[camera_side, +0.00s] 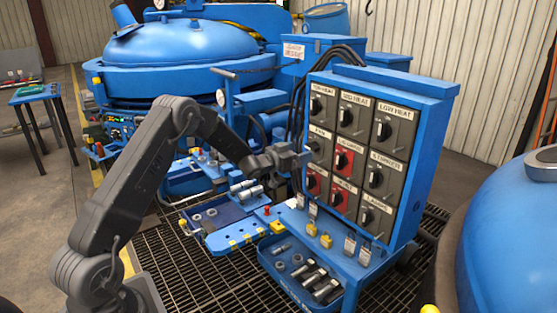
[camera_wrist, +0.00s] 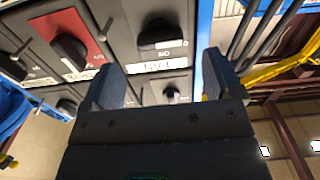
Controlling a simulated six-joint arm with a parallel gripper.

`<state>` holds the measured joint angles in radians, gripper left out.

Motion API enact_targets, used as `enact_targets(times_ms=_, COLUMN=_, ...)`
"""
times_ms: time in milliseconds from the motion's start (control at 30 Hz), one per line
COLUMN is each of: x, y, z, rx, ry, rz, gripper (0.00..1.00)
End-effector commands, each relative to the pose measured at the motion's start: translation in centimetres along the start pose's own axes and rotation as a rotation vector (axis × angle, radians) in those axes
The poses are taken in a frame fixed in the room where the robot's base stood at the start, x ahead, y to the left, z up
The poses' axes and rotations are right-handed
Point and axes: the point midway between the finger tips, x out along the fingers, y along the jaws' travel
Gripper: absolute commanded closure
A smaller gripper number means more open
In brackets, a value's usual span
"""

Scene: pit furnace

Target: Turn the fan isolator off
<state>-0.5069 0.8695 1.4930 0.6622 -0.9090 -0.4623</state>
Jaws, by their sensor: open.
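The fan isolator is a dark rotary knob on a grey plate in the left column of the switch panel, middle row. In the side view its label (camera_side: 319,132) shows, and my gripper (camera_side: 304,158) is close in front of it, hiding part of it. In the wrist view, which is upside down, the fan knob (camera_wrist: 160,36) sits ahead of my fingers with its label below it. My gripper (camera_wrist: 163,75) is open and empty, its fingers spread to either side of the knob's line. I cannot tell whether the fingers touch the panel.
The blue switch panel (camera_side: 412,180) holds several similar knobs. A red isolator (camera_wrist: 72,42) is beside the fan plate. Below are a shelf with padlocks (camera_side: 326,241) and tags, and a blue bin (camera_side: 272,262) of metal parts. Black cables (camera_side: 298,105) run left of the panel.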

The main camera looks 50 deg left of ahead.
Motion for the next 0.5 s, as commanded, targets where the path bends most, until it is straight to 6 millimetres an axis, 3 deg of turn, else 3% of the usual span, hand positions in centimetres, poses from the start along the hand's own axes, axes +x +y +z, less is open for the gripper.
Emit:
enact_targets(times_ms=300, x=-6.0, y=0.0, z=-0.1, rx=-0.001, ry=0.0, rz=-0.001, gripper=0.15)
enact_targets(times_ms=500, x=-8.0, y=0.0, z=-0.1, rx=-0.001, ry=0.001, rz=0.0, gripper=0.15)
